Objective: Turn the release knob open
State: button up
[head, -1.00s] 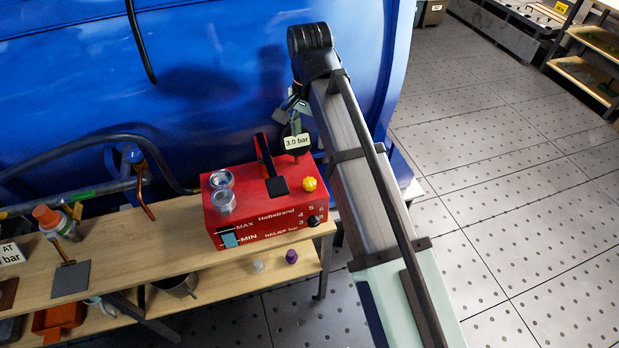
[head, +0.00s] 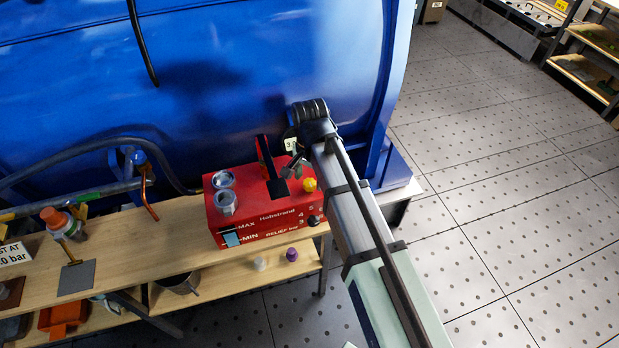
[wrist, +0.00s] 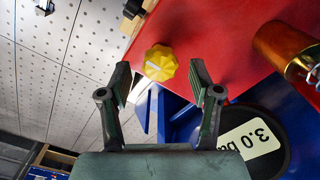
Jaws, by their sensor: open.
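The yellow fluted knob (head: 309,184), which I take for the release knob, sits on the top of the red pump box (head: 265,225), near its right end. In the wrist view the yellow knob (wrist: 160,63) lies just beyond and between the two fingertips, with a pale mark on its face. My gripper (wrist: 160,82) is open and empty, its fingers either side of the line to the knob, not visibly touching it. In the head view my gripper (head: 293,165) is over the box, close to the knob and partly hidden by the arm.
A "3.0 bar" tag (wrist: 248,138) is close by the gripper. A small black dial (head: 314,221) is on the front. The blue tank (head: 220,80) stands close behind; wooden shelf (head: 170,235) below.

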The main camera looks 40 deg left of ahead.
jog(key=shift+f, duration=0.6)
jog(key=shift+c, duration=0.3)
jog(key=c, duration=1.1)
